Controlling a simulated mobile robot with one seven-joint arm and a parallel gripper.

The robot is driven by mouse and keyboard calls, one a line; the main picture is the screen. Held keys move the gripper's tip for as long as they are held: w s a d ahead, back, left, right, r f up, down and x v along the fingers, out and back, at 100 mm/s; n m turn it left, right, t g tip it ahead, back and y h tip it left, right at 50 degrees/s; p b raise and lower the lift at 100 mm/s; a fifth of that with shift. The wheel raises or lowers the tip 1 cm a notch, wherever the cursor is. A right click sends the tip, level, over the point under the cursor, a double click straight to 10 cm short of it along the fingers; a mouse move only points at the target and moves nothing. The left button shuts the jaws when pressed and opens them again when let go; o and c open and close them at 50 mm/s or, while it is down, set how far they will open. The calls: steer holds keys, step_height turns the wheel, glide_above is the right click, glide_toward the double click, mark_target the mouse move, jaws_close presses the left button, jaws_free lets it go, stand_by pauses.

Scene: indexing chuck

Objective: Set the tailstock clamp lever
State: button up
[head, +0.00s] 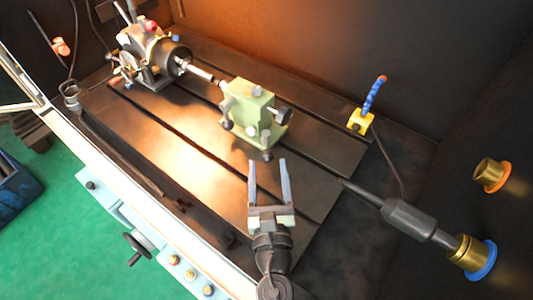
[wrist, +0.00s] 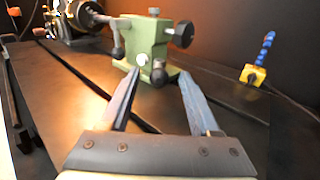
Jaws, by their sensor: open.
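The green tailstock (head: 250,104) stands on the slotted table and also fills the upper middle of the wrist view (wrist: 146,38). A dark ball-ended lever (wrist: 117,40) hangs down its left side; its ball shows in the head view (head: 226,124). Another dark ball (head: 267,155) sits low at its near end and appears between my fingers in the wrist view (wrist: 158,79). I cannot tell which one is the clamp lever. A black knob (head: 284,115) sticks out on the right. My gripper (head: 268,163) is open and empty, its fingers pointing at the tailstock's near end.
The indexing chuck (head: 172,55) stands at the back left, with a bright shaft (head: 200,74) reaching toward the tailstock. A yellow block with a blue hose (head: 360,121) is at the right. A grey nozzle-like part (head: 405,218) juts in at lower right. The table front is clear.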

mark_target(267, 146)
step_height(267, 146, down, 2)
steer(key=shift+b, duration=0.5)
steer(key=w, duration=0.3)
steer(key=w+p, duration=0.1)
steer(key=w, duration=0.3)
steer(key=shift+w+a+r, duration=0.2)
steer(key=shift+w, duration=0.1)
jaws_close()
stand_by(0.6)
